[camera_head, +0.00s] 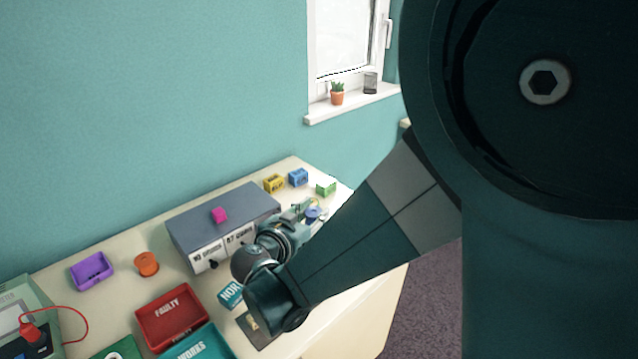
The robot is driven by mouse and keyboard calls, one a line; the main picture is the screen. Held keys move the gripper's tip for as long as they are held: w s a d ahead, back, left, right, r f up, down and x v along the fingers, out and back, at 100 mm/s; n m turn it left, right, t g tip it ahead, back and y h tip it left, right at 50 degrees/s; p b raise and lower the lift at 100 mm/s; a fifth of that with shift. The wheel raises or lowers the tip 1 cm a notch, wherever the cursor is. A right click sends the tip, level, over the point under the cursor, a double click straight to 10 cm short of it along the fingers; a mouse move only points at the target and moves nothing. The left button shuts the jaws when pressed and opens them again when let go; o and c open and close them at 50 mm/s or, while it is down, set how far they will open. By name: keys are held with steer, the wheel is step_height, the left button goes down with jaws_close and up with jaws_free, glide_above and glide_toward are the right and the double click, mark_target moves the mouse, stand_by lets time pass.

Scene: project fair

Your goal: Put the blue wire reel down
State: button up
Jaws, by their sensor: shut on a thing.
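My gripper (308,207) is over the right part of the table (120,303), near the right end of the grey drawer unit. It is shut on the blue wire reel (313,214), which shows as a small blue patch between the fingers. Most of the reel is hidden by the gripper and wrist. I cannot tell whether the reel touches the table top.
Yellow (274,184), blue (298,177) and green (326,187) blocks stand behind the gripper. The grey drawer unit (225,207) carries a pink cube (220,215). An orange reel (147,264), a purple tray (92,270) and the red FAULTY tray (172,314) lie left.

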steer(key=shift+f, duration=0.45)
steer(key=shift+f, duration=0.15)
steer(key=o, duration=0.9)
steer(key=shift+s, duration=0.1)
steer(key=shift+f, duration=0.1)
steer(key=shift+o, duration=0.4)
steer(key=shift+a+r, duration=0.15)
steer(key=shift+r, duration=0.45)
steer(key=shift+s+a+r, duration=0.25)
steer(key=shift+s+r, duration=0.05)
steer(key=shift+s, duration=0.15)
steer(key=p+v, duration=0.2)
steer(key=v, duration=0.8)
steer(key=shift+s+p, duration=0.35)
steer(key=shift+d, duration=0.1)
